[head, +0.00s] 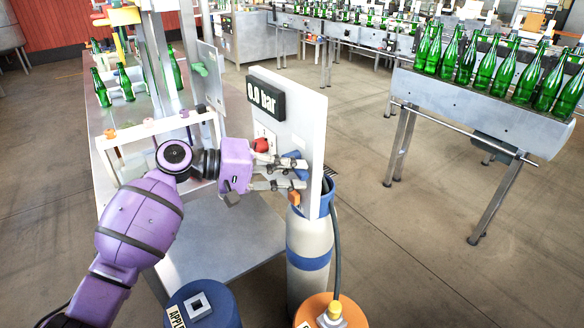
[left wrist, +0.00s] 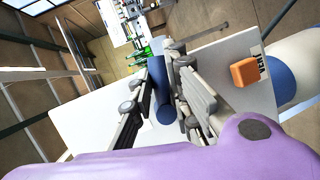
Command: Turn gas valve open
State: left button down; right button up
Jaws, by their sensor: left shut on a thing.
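A pale upright panel (head: 307,112) carries a black display (head: 265,97) reading "0.0 bar". A blue valve handle (head: 292,157) is on the panel, mostly hidden by my fingers. My left gripper (head: 298,172) is shut on this handle at the panel's face. In the left wrist view, the blue handle (left wrist: 159,88) lies between the two fingers of my left gripper (left wrist: 165,80). An orange block (head: 294,198) is low on the panel, beside a partly hidden label; it also shows in the wrist view (left wrist: 244,72). My right gripper is not in view.
A red knob (head: 261,145) sits close to my left gripper. A grey gas cylinder with blue bands (head: 309,241) stands below the panel, with a dark hose beside it. Blue (head: 204,310) and orange (head: 318,310) containers stand in front. Green bottles (head: 467,62) line a conveyor at right; the floor between is clear.

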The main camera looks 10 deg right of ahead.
pick_arm(q)
jog(key=w+m+t+y, duration=0.1)
jog(key=m+t, duration=0.1)
jog(key=m, duration=0.1)
jog(key=w+f+m+t+y, duration=0.1)
jog(key=m+t, duration=0.1)
jog(key=m, duration=0.2)
jog(key=w+a+f+m+t+y+p, duration=0.1)
jog(key=m+t, duration=0.1)
jog(key=m, duration=0.1)
jog(key=shift+f+t+y, duration=0.15)
jog(key=shift+t+y, duration=0.15)
jog(key=shift+t, duration=0.1)
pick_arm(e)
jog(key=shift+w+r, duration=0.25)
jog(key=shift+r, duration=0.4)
pick_arm(q)
jog(key=shift+m, duration=0.3)
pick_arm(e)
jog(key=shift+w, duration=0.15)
pick_arm(q)
jog(key=shift+f, duration=0.1)
jog(key=c, duration=1.7)
grip_release()
jog(key=shift+f, duration=0.1)
